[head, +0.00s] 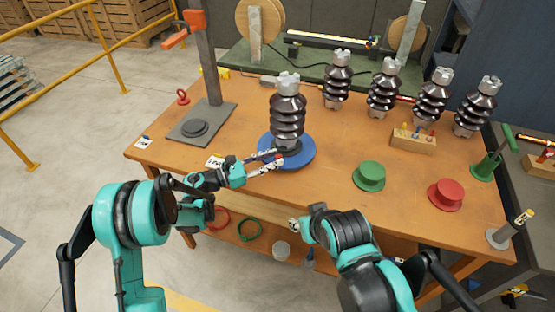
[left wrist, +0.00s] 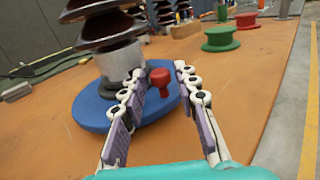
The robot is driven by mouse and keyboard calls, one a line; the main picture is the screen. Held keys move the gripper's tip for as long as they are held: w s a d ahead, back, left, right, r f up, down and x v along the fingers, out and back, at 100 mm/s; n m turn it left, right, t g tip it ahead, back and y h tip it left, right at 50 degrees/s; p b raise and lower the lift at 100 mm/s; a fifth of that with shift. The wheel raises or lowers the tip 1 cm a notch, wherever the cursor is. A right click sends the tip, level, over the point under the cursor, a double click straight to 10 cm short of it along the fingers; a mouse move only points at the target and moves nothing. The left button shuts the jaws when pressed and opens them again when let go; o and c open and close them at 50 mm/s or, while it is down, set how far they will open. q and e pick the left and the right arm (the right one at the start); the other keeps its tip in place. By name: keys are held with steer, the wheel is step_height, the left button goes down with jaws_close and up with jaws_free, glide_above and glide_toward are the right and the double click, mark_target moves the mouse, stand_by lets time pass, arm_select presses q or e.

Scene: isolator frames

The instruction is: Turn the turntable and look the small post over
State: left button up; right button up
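The blue turntable (head: 298,160) lies on the orange table. A dark-brown ribbed post (head: 287,115) with a grey cap stands upright on it. In the left wrist view the turntable (left wrist: 92,113) carries the post's grey base (left wrist: 122,62) and a red knob (left wrist: 160,80) near its rim. My left gripper (head: 275,157) is at the turntable's near left edge. In the left wrist view my left gripper (left wrist: 160,71) is open, with one finger on each side of the red knob and gaps showing. My right gripper (head: 296,224) is in front of the table edge; its finger opening does not show clearly.
Several similar posts stand along the back. A grey stand (head: 201,125) is at the left. A green flanged piece (head: 369,176), a red flanged piece (head: 445,195) and a wooden block (head: 413,141) are on the right. The table's front middle is clear.

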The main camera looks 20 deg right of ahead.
arm_select(q)
steer(key=shift+w+d, duration=0.25)
steer(key=shift+d, duration=1.05)
jaws_close()
